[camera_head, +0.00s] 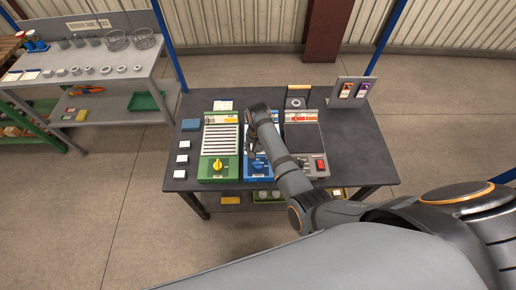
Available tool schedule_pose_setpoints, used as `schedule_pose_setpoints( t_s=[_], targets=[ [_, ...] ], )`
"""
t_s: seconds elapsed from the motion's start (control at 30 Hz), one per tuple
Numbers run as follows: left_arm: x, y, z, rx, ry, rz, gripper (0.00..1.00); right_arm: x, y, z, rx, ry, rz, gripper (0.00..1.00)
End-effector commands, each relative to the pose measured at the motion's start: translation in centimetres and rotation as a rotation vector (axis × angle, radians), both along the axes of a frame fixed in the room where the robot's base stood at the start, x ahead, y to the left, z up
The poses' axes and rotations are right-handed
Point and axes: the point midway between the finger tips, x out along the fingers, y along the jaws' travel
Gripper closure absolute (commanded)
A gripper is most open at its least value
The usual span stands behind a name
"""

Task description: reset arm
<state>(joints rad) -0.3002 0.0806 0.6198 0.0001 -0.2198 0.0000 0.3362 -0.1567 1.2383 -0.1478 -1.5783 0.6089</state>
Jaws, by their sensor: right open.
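My right arm reaches in from the lower right over the dark worktable (350,165). Its wrist bends down above the blue device (257,167), and the right gripper (252,152) is small and partly hidden there, open. I cannot tell if it touches the device. The arm covers part of the blue device. My left gripper is not in view.
A green device (219,143) with a yellow knob stands left of the blue one. A grey device (306,140) with a red switch stands right. Several white blocks lie along the table's left side. An upright panel (350,92) stands back right. A shelf unit (90,65) is far left.

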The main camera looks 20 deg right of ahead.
Motion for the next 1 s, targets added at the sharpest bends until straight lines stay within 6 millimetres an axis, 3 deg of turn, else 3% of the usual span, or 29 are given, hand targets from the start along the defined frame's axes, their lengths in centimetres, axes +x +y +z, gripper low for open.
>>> schedule_pose_setpoints(
  t_s=[0.2, 0.77, 0.87, 1.0],
  targets=[
    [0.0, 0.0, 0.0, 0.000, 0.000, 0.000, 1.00, 0.0, 0.0, 2.1, 0.000, 0.000, 0.000, 0.41],
    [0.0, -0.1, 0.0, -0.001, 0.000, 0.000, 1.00, -0.1, -0.1, 2.2, -0.001, -0.001, 0.002, 0.41],
    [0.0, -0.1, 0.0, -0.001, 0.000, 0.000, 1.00, -1.6, -1.6, 1.7, -0.008, -0.020, 0.026, 0.41],
    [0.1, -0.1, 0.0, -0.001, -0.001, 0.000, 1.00, -6.7, -5.6, 1.9, -0.044, -0.093, 0.136, 0.41]
  ],
)
